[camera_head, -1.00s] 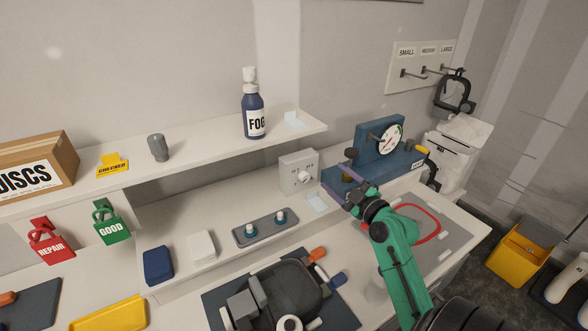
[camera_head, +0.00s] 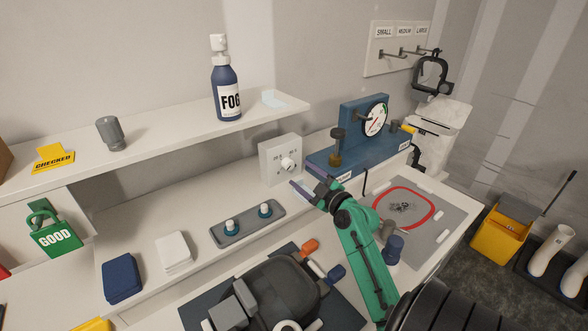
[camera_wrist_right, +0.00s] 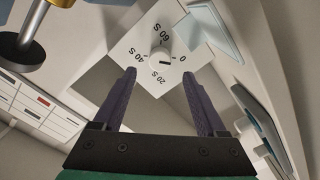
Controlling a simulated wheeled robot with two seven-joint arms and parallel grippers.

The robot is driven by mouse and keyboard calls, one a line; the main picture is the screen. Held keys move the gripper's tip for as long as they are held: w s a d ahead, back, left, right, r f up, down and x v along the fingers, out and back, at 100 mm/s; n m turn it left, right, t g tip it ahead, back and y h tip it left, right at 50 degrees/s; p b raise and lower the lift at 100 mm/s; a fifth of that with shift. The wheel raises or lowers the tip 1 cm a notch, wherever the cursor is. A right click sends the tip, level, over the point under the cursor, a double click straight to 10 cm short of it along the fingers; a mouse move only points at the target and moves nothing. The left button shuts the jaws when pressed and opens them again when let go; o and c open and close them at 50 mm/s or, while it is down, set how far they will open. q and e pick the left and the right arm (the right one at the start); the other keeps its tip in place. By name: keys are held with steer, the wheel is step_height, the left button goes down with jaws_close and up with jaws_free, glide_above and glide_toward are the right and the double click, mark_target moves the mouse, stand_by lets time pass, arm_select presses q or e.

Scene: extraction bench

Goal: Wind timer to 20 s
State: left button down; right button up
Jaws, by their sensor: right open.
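The timer (camera_head: 275,165) is a white box at the back of the bench, under the shelf's right end. Its round white knob (camera_head: 288,164) faces out. In the wrist view the dial plate (camera_wrist_right: 138,42) reads 0, 20 S, 40 S and 60 S around the knob (camera_wrist_right: 159,58). A short dark mark on the knob points about toward 0. My right gripper (camera_head: 318,184) is in front of the timer, open and empty. In the wrist view its two purple fingers (camera_wrist_right: 159,74) stand apart on either side below the knob, seemingly not touching it. My left gripper is out of view.
A blue gauge stand (camera_head: 350,145) is close right of the timer. A grey tray (camera_head: 248,226) with two white-topped pieces lies in front. A red ring (camera_head: 431,215) lies on the right mat. The fog bottle (camera_head: 226,90) stands on the shelf above.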

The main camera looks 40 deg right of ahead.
mark_target(290, 166)
steer(key=w, duration=0.1)
steer(key=w+p, duration=0.1)
steer(key=w, duration=0.2)
steer(key=shift+w+d+r, duration=0.15)
steer(key=shift+w+d, duration=0.05)
steer(key=shift+d, duration=0.05)
steer(key=shift+w, duration=0.2)
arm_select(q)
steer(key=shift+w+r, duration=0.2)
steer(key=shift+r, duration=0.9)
arm_select(e)
steer(key=shift+s, duration=0.1)
jaws_close()
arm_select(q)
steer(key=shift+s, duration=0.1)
arm_select(e)
jaws_free()
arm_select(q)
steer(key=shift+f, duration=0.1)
arm_select(e)
steer(key=shift+s, duration=0.1)
